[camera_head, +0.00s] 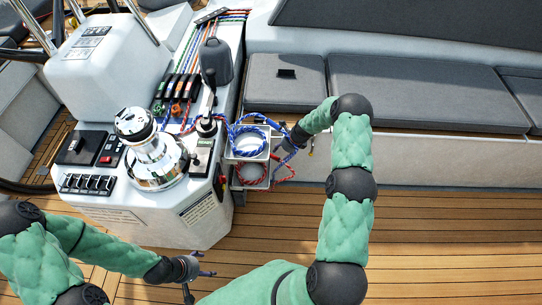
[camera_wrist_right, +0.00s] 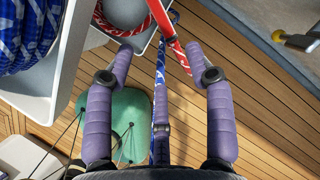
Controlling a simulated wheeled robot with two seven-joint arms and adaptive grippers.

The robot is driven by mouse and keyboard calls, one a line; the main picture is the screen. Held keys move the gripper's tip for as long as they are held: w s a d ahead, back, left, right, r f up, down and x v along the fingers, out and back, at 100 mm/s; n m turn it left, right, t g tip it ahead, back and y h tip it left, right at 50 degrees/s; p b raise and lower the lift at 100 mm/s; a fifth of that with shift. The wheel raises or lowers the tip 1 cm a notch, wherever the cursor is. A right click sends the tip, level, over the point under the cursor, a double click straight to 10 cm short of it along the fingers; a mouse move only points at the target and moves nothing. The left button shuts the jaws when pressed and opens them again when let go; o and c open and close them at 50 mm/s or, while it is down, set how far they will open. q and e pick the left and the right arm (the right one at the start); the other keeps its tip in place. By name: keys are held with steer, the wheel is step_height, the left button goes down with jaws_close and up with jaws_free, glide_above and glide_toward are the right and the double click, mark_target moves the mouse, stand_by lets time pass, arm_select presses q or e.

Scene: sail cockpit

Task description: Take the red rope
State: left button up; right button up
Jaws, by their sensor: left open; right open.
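The red rope (camera_head: 253,176) lies coiled in the lower white bin (camera_head: 236,184) on the console's side, and a loop of it hangs out to the right. In the right wrist view a length of the red rope (camera_wrist_right: 164,24) runs down between the fingertips of my right gripper (camera_wrist_right: 160,50). The fingers stand apart on both sides of it; I cannot tell its exact depth. In the head view my right gripper (camera_head: 285,147) is beside the bins, partly hidden by the ropes. My left gripper (camera_head: 195,275) is open and empty, low in front of the console.
A blue rope (camera_head: 250,140) is coiled in the upper bin, and a strand of it (camera_wrist_right: 161,85) also hangs between my right fingers. A chrome winch (camera_head: 150,150) stands on the console to the left. Grey cushioned seats (camera_head: 420,90) lie behind. The wooden deck (camera_head: 440,220) is clear.

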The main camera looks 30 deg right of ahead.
mark_target(276, 158)
steer(key=b+x, duration=0.4)
steer(key=x, duration=0.7)
steer(key=shift+w+d+r, duration=0.1)
steer(key=shift+w+d, duration=0.05)
steer(key=shift+d, duration=0.05)
jaws_close()
steer(key=shift+r, duration=0.1)
steer(key=shift+r+p, duration=1.1)
steer(key=shift+r, duration=0.4)
